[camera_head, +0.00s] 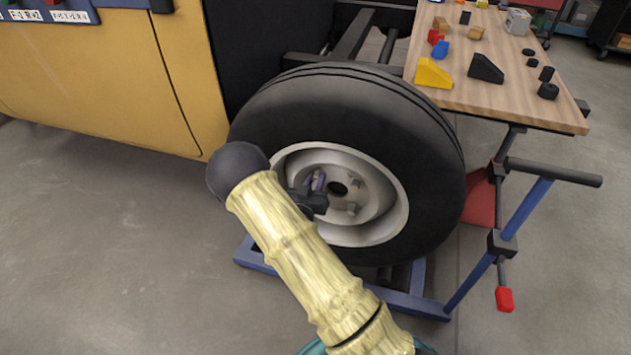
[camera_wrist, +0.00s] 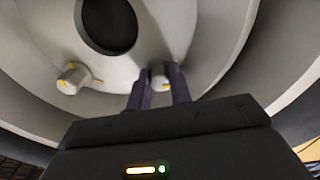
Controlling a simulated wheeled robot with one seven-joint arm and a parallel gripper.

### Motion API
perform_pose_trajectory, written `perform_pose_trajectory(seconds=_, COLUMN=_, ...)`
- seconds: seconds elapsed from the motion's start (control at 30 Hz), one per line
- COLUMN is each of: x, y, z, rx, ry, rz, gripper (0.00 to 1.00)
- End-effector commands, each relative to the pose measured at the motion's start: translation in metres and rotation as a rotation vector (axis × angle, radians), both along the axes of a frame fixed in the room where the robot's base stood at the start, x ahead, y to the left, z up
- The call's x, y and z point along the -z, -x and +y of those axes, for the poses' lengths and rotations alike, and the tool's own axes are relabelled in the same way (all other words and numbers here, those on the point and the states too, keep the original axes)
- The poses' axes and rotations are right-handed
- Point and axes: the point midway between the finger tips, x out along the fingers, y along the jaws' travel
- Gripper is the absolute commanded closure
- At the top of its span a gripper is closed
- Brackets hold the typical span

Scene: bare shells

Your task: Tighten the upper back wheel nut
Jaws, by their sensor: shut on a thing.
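The wheel (camera_head: 431,133) has a black tire and a pale metal rim with a dark round centre hole. My gripper (camera_head: 318,182) reaches into the rim from the left, its fingers at the upper left of the hub. In the wrist view its two dark fingers (camera_wrist: 158,85) stand on either side of a grey wheel nut (camera_wrist: 160,71) with yellow marks and are shut on it. A second wheel nut (camera_wrist: 73,77), with a yellow mark, stands free to the left, below the dark centre hole (camera_wrist: 108,24). In the head view another nut (camera_head: 355,183) shows right of the hole.
A yellow vehicle body (camera_head: 120,75) stands at the left. A wooden table (camera_head: 520,85) with colored blocks is at the upper right. A blue frame (camera_head: 425,308) with a red-tipped handle (camera_head: 504,299) stands below and right of the wheel. The floor at left is clear.

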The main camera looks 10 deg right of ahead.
Motion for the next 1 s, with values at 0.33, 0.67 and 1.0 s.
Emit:
perform_pose_trajectory(seconds=0.33, x=0.0022, y=0.0004, z=0.0009, rx=0.0, ry=-0.183, rz=-0.1, gripper=1.0)
perform_pose_trajectory(seconds=0.67, x=0.0017, y=0.0004, z=0.0014, rx=-0.001, ry=-0.226, rz=-0.126, gripper=1.0)
perform_pose_trajectory(seconds=1.0, x=0.0011, y=0.0001, z=0.0013, rx=-0.001, ry=-0.225, rz=-0.126, gripper=0.63)
